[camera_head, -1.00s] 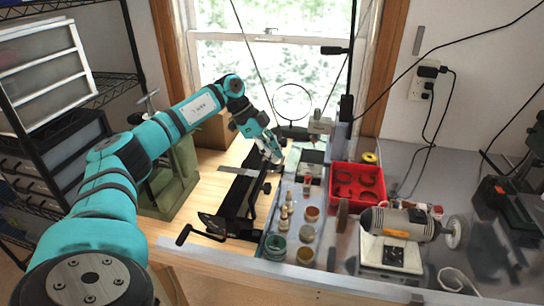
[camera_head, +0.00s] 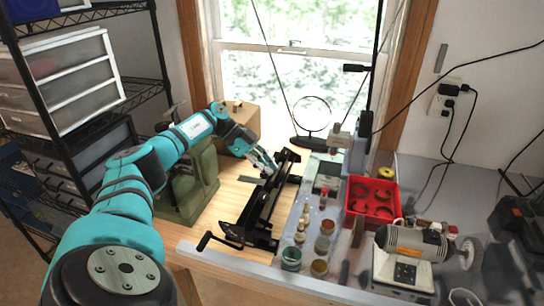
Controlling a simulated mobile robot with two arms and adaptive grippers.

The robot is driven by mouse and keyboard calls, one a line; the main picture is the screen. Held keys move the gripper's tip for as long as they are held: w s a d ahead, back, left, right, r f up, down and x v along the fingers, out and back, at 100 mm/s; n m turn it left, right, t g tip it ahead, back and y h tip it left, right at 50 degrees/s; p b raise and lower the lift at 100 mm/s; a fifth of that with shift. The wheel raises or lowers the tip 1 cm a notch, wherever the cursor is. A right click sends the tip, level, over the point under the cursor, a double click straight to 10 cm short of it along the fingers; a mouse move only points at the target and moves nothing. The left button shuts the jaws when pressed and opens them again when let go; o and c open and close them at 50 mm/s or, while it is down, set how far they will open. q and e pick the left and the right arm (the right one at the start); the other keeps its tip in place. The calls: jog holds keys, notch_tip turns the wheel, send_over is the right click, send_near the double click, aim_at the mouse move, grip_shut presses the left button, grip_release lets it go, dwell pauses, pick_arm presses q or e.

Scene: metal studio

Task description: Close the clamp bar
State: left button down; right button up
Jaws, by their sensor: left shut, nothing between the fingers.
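The black metal clamp (camera_head: 244,236) lies lengthwise on the wooden benchtop in the middle of the view. Its long black bar (camera_head: 262,200) runs from near front to far back. A crank handle (camera_head: 205,240) sticks out at its front left end. My left arm reaches in from the left, and its left gripper (camera_head: 268,168) is at the far part of the clamp, on its left side. The fingers look shut and empty. I cannot tell whether they touch the bar. My right gripper is out of view.
Small jars (camera_head: 291,258) stand close right of the clamp. Farther right are a red tray (camera_head: 371,203) and a bench grinder (camera_head: 412,243). A green machine (camera_head: 196,183) stands left, behind my arm. A round magnifier (camera_head: 312,115) is behind. Bare wood lies left of the clamp.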

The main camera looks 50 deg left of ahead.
pick_arm(q)
jog(key=shift+s+a+f, duration=0.1)
jog(key=shift+s+f, duration=0.1)
jog(key=shift+f, duration=0.4)
notch_tip(320, 180, up, 10)
jog(key=shift+a, duration=0.15)
dwell(0.6)
